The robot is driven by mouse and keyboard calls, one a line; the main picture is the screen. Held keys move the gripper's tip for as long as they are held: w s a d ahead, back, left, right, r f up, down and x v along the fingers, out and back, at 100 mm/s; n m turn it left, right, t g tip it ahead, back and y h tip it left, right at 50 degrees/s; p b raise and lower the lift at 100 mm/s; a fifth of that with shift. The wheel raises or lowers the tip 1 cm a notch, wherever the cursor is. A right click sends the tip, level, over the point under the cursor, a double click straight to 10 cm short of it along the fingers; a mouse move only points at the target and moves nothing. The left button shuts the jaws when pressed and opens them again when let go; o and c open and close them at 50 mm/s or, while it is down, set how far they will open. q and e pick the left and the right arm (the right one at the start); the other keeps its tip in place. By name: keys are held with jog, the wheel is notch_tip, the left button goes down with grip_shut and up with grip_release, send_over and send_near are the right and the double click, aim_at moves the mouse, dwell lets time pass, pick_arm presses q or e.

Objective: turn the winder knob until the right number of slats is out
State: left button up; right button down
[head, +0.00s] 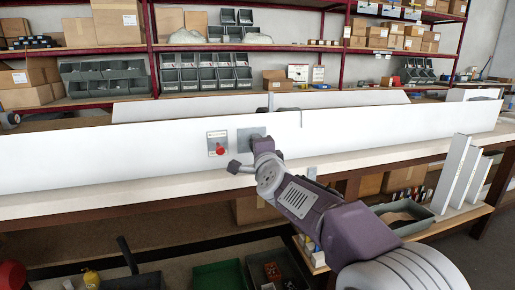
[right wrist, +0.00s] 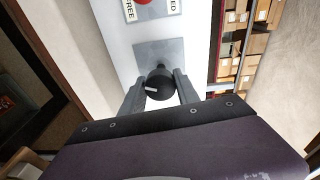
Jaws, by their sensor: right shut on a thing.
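The winder knob (right wrist: 160,82) is a dark round knob with a white pointer mark on its face. It sits on a square grey plate (right wrist: 168,50), which also shows on the long white front panel (head: 80,165) in the head view. My right gripper (right wrist: 158,92) has one finger on each side of the knob and is shut on it. In the head view my right arm hides the knob and fingertips. No separate slats coming out can be made out. My left gripper is not in view.
Left of the knob plate is a small label plate with a red button (head: 220,151); part of its lettering reads "FREE". A second long white panel (head: 370,98) stands behind. Upright white boards (head: 456,168) stand at the right. Shelves with grey bins (head: 205,78) fill the back.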

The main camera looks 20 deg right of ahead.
jog(key=shift+f+m, duration=0.15)
jog(key=shift+m, duration=0.25)
jog(key=c, duration=0.9)
grip_release()
jog(key=s+p, duration=0.1)
jog(key=s, duration=0.8)
jog(key=shift+a+r+p, duration=0.35)
jog(key=shift+a, duration=0.05)
jog(key=shift+d, duration=0.1)
